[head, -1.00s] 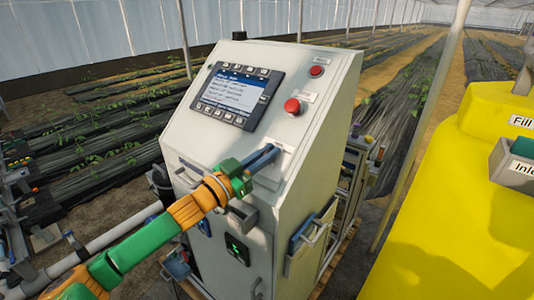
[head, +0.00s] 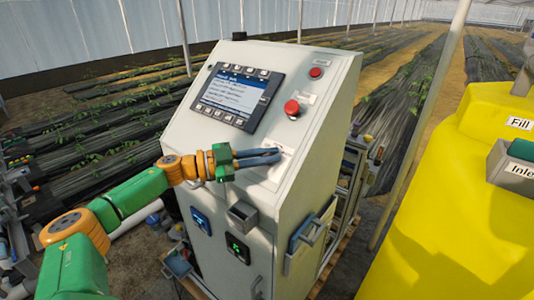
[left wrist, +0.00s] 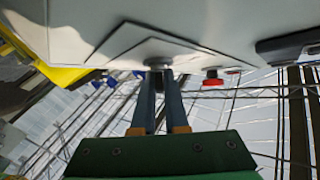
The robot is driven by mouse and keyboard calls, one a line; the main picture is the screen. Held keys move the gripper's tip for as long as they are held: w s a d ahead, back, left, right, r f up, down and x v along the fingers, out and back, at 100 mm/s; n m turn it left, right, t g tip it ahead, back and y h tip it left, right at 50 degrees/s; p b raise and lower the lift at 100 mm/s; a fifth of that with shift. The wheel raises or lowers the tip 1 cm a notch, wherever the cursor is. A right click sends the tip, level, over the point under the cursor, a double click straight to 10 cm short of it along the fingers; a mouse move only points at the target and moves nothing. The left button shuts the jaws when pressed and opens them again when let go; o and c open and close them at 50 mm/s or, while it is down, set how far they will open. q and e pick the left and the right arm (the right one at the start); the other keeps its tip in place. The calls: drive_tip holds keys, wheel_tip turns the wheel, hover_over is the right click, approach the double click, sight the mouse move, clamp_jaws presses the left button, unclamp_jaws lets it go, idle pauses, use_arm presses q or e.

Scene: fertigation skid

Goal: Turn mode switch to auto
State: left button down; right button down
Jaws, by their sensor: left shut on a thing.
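The mode switch (left wrist: 159,63) is a small round grey knob on a pale plate on the cabinet's sloped face, seen in the left wrist view. My left gripper (left wrist: 159,76) is shut on it, with one blue-grey finger on each side. In the head view the left gripper (head: 279,154) reaches in from the left, its fingers almost level across the lower right of the panel. There the fingers hide most of the knob, and I cannot read its position marks. My right gripper is not in view.
The white control cabinet (head: 190,146) carries a display (head: 235,97), a red mushroom button (head: 292,108) and a smaller red button (head: 316,72). A grey box (head: 243,214) juts out below my gripper. A yellow tank (head: 450,210) stands at the right.

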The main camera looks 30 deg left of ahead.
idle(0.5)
use_arm(q)
drive_tip(key=c, duration=0.9)
unclamp_jaws()
drive_tip(key=shift+c, duration=0.2)
drive_tip(key=shift+s+a+f+b, duration=0.2)
drive_tip(key=shift+s+f+b, duration=0.05)
drive_tip(key=shift+b, duration=0.2)
drive_tip(key=b+v, duration=0.5)
drive_tip(key=shift+s+a+f, duration=0.1)
drive_tip(key=shift+a+f, duration=0.05)
drive_tip(key=shift+a, duration=0.05)
drive_tip(key=shift+s+a+r, duration=0.25)
drive_tip(key=shift+s+r, duration=0.15)
drive_tip(key=shift+r, duration=0.05)
